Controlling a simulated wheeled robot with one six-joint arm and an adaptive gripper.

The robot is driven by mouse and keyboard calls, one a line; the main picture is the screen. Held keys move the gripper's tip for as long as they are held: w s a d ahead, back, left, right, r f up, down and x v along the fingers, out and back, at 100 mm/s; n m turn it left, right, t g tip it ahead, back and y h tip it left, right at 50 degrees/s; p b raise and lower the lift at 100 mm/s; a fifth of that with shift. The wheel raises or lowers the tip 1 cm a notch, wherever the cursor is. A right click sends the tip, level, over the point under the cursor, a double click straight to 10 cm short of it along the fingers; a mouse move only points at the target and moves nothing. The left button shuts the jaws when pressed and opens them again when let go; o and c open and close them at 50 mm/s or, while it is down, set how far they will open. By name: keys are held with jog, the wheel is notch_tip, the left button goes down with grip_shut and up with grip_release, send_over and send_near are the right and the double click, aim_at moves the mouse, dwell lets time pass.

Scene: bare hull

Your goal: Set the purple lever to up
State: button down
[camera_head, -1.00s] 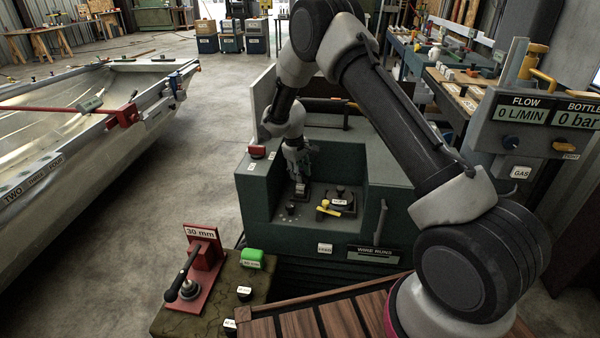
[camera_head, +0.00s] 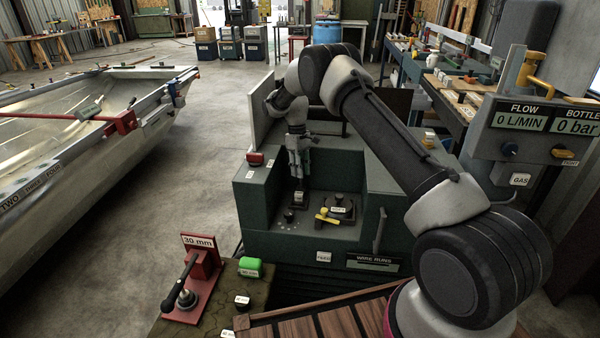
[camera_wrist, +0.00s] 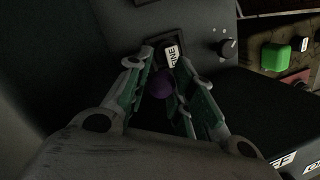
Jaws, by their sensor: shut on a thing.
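The purple lever shows as a round purple knob (camera_wrist: 162,84) between the two fingers in the wrist view. My gripper (camera_wrist: 170,90) is shut on it, with a green-padded finger on each side. Just beyond the knob is a dark slot plate with a white label (camera_wrist: 172,53), only partly readable. In the head view my gripper (camera_head: 298,172) points down into the recess of the dark green machine (camera_head: 262,215). There the fingers hide the purple knob, and I cannot tell the lever's exact position.
A yellow handle (camera_head: 327,218) and a black knob sit right of my gripper in the recess. A grey lever (camera_head: 380,229) stands on the machine's front. A red block with a black lever (camera_head: 195,280) and a green button (camera_head: 250,267) are nearer. A boat lies left.

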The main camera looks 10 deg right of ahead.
jog(key=shift+s+a+f, duration=0.15)
jog(key=c, duration=1.2)
grip_release()
jog(key=shift+r, duration=0.2)
jog(key=shift+w+r, duration=0.2)
jog(key=shift+r, duration=0.1)
jog(key=v, duration=1.1)
